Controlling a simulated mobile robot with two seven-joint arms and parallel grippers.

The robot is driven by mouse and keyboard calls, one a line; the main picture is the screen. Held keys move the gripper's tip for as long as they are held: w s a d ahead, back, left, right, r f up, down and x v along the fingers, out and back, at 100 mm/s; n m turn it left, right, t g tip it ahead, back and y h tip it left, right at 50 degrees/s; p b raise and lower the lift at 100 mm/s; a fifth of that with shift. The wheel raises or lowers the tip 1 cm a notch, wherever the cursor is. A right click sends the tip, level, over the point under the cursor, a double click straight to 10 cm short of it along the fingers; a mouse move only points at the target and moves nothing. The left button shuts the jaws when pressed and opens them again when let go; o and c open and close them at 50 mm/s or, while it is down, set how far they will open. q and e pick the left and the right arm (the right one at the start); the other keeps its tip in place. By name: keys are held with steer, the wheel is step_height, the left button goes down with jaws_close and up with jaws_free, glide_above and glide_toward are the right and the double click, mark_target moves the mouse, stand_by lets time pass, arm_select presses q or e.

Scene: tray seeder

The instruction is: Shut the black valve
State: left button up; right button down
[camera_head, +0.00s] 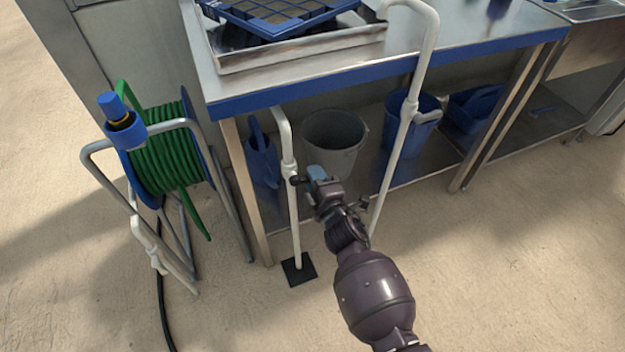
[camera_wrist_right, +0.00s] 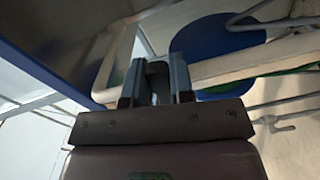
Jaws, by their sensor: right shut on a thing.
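A white standpipe (camera_head: 294,220) rises from a black floor plate (camera_head: 299,270) in front of the bench. The black valve (camera_head: 295,181) is a small dark piece beside this pipe, largely covered by my right gripper. My right gripper (camera_head: 312,177) has come in from the lower right and is shut on the black valve. In the right wrist view, the dark valve handle (camera_wrist_right: 158,80) sits between the two fingers of the gripper (camera_wrist_right: 157,88), with the white pipe (camera_wrist_right: 215,68) just beyond. The handle's exact angle is hard to tell. My left gripper is out of view.
A green hose reel (camera_head: 165,150) stands at the left. Another white pipe (camera_head: 392,160) rises to the right of my gripper. The steel bench (camera_head: 470,50) with blue edging overhangs a grey bucket (camera_head: 335,135) and blue containers. The front floor is clear.

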steer(key=shift+d+r+n, duration=0.1)
steer(key=shift+r+n, duration=0.4)
steer(key=shift+n, duration=0.6)
steer(key=c, duration=1)
jaws_free()
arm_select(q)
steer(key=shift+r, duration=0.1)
arm_select(e)
steer(key=shift+s, duration=0.1)
steer(key=shift+s+d, duration=0.1)
steer(key=shift+s, duration=0.1)
arm_select(q)
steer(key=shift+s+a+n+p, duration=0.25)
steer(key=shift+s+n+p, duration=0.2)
steer(key=shift+p, duration=0.65)
arm_select(e)
steer(key=v, duration=1)
steer(key=shift+s+r, duration=0.1)
